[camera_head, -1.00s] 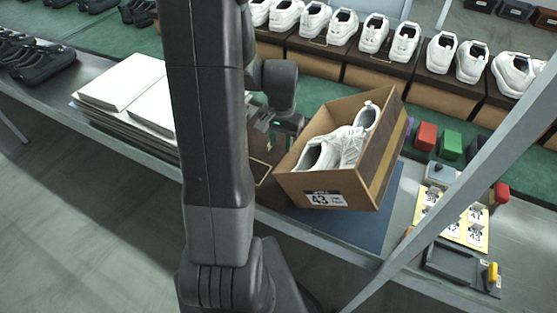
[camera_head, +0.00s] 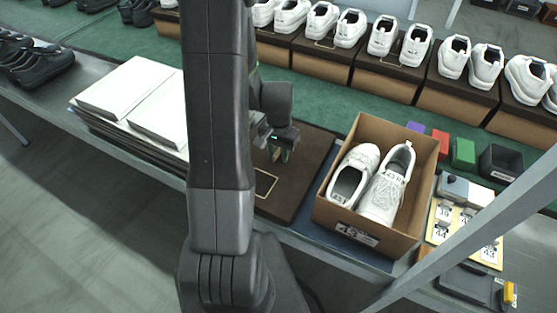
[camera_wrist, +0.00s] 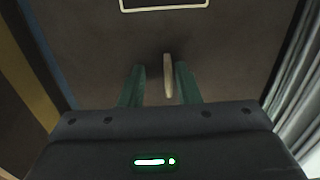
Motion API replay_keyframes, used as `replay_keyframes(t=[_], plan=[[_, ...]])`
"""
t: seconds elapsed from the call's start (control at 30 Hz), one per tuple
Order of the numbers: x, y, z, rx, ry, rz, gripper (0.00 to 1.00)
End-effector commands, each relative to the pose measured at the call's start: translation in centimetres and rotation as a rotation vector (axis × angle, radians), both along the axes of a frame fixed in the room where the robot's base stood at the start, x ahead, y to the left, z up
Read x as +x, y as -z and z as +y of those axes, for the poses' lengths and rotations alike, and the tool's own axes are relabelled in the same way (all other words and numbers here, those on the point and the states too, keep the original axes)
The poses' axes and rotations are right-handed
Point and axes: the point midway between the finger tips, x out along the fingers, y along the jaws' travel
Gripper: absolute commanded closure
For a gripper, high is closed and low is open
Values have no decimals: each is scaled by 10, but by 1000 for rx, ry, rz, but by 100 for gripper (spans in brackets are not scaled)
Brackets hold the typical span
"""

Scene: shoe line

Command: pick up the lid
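The lid (camera_head: 308,155) is a dark brown flat panel with a gold rectangle outline, lying on the table left of the open shoe box (camera_head: 417,206). It fills most of the wrist view (camera_wrist: 230,50). A pale upright tab (camera_wrist: 168,80) stands on it. My gripper (camera_head: 276,150) is over the lid's far left part. In the wrist view, its two green fingers (camera_wrist: 160,70) are apart on either side of the tab, the right one closer to it. Contact with the tab cannot be told. My arm hides the lid's left part in the head view.
The box holds white shoes (camera_head: 385,195) on a blue mat (camera_head: 345,248). White sheets (camera_head: 115,88) are stacked left of my arm. Coloured blocks (camera_head: 463,153) and label cards (camera_head: 470,225) lie right. Shoes on boxes line the back. A grey post crosses the right front.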

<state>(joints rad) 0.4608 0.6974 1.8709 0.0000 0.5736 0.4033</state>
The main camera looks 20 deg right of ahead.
Motion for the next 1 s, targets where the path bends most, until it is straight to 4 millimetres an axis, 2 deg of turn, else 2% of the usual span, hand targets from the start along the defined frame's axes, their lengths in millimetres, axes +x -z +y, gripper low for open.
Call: replay_keyframes(t=[0.03,0.13,0.5,0.67,0.87,1.0], plan=[[0,0,0,0,0,0,81],[0,0,0,0,0,0,100],[0,-1,0,-1,0,-1,100],[1,-9,-1,-2,0,-3,100],[1,-34,-1,-3,0,-5,100],[1,-67,-1,-3,0,-7,100]])
